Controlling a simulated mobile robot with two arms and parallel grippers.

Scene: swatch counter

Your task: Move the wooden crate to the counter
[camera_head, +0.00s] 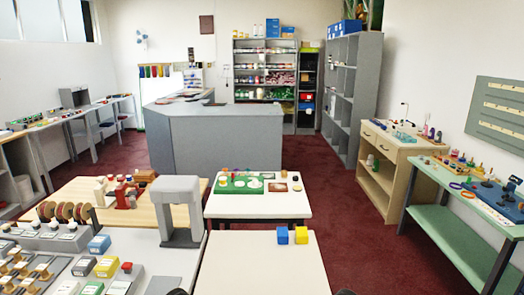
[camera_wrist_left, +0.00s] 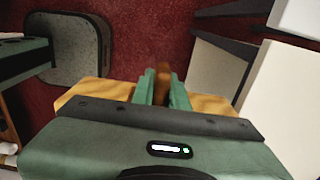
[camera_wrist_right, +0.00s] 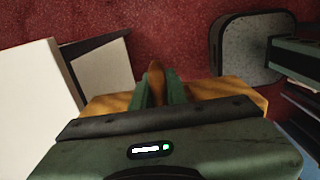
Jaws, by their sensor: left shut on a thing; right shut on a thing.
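The wooden crate shows only in part, as orange-brown wood in the left wrist view (camera_wrist_left: 88,93) and the right wrist view (camera_wrist_right: 238,92). My left gripper (camera_wrist_left: 163,86) is shut on a brown upright part of it. My right gripper (camera_wrist_right: 157,86) is shut on a similar part. Most of the crate is hidden behind the gripper bodies, and its contents cannot be seen. The crate is not visible in the head view. A grey counter (camera_head: 225,140) stands across the room in the head view, with a few small things on its left part.
A small white table (camera_head: 235,206) with a green mat stands ahead. A pale table (camera_head: 262,268) with blue and yellow blocks is nearer. A cluttered workbench (camera_head: 150,262) is at left. Red carpet (camera_head: 345,215) is open to the right, before the wooden cabinet (camera_head: 385,175) and green bench (camera_head: 450,215).

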